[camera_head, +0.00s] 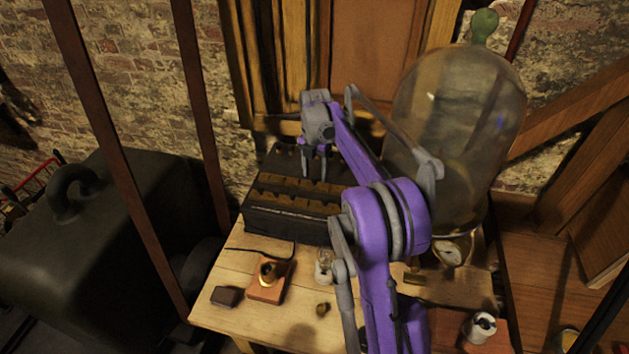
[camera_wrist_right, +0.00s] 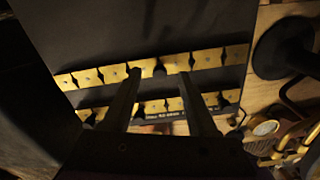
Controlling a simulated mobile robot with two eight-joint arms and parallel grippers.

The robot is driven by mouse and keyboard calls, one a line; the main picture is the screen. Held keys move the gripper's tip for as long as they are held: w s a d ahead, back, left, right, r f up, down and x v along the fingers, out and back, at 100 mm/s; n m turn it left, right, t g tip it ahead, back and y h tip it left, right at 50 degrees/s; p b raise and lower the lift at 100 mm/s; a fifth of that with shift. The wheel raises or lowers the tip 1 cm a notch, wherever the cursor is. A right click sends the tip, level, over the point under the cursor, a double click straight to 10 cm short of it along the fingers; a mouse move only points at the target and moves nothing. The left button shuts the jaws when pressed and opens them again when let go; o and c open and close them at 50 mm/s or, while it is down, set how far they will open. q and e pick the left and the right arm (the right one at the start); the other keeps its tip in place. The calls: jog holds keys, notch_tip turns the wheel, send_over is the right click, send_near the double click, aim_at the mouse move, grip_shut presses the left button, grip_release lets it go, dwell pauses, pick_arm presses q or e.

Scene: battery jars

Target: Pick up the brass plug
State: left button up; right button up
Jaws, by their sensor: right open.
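A black box (camera_head: 286,222) with rows of brass blocks (camera_head: 290,203) stands at the back of the wooden table. The brass rows also show in the right wrist view (camera_wrist_right: 205,59), with dark gaps between blocks. My right gripper (camera_head: 314,176) is above the box's rear part, pointing down. In the wrist view its open fingers (camera_wrist_right: 160,76) straddle a dark gap in one brass row, with nothing visible held between them. I cannot tell whether the fingertips touch the box. A small brass-coloured piece (camera_head: 322,309) lies on the table in front; it may be the plug. My left gripper is not in view.
A tall glass dome (camera_head: 455,130) stands right of my right arm. A wooden block with a brass fitting (camera_head: 267,271), a small dark block (camera_head: 226,296) and a small glass jar (camera_head: 323,265) stand before the box. A round dial (camera_head: 449,253) is at right.

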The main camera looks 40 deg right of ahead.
aim_at(315, 182)
notch_tip(315, 182, down, 2)
jog(key=shift+f, duration=0.15)
grip_shut()
dwell(0.3)
